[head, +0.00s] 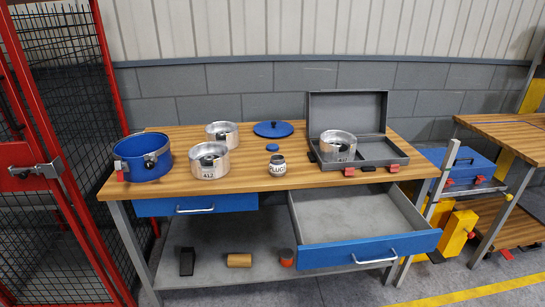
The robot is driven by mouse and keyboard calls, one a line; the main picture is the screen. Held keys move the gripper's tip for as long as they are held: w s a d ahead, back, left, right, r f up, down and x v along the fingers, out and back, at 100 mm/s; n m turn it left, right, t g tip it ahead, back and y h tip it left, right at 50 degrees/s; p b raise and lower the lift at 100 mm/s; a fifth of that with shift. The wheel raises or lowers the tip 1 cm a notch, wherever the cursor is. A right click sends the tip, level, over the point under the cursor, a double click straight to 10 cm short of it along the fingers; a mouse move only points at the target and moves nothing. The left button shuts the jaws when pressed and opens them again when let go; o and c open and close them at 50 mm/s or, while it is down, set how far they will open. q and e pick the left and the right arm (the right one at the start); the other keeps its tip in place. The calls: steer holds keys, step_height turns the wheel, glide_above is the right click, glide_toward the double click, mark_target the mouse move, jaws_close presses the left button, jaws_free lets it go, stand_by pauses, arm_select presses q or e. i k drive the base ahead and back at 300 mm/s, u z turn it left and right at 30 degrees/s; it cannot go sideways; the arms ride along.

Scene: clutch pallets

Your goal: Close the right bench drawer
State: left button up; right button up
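The right bench drawer (335,252) is pulled far out of the workbench (265,178). It has a blue front with a silver bar handle (375,261), and its grey inside looks empty. The left bench drawer (160,207), also blue with a silver handle, is shut under the top. Neither of my grippers is in view.
On the bench top stand a blue pot (135,171), several metal cylinders, a blue lid (273,127), a small jar (277,167) and an open grey case (385,153). A red mesh cage (28,160) is at left. Small items lie on the lower shelf (215,262).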

mark_target(359, 224)
steer(key=z, duration=1.6)
steer(key=i, duration=0.75)
steer(key=u, duration=1.5)
